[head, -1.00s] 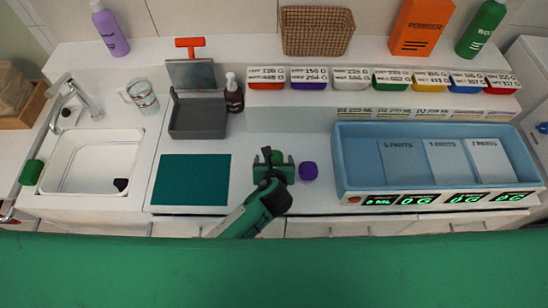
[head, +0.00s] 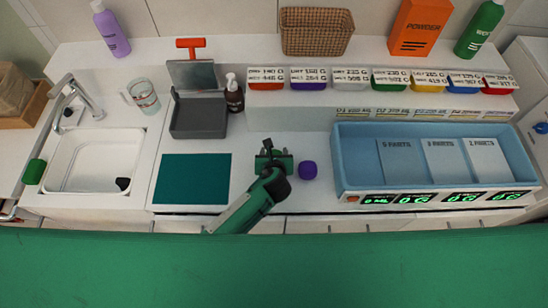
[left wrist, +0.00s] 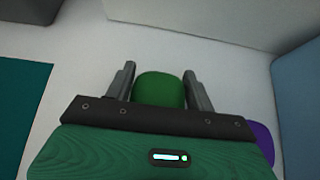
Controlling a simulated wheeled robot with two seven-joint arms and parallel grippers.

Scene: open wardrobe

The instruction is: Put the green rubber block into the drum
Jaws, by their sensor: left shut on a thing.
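The green rubber block (left wrist: 158,90) sits between the two grey fingers of my left gripper in the left wrist view. My left gripper (head: 274,155) is shut on it, low over the white counter, between the teal mat and a purple block. In the head view the gripper mostly covers the block. My right gripper is not in view. I cannot make out a drum in these frames.
A purple block (head: 308,170) stands just right of the gripper. A teal mat (head: 192,180) lies to the left. A blue tray (head: 358,165) is at the right, a grey scoop-like bin (head: 198,120) behind, and a white sink (head: 95,160) far left.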

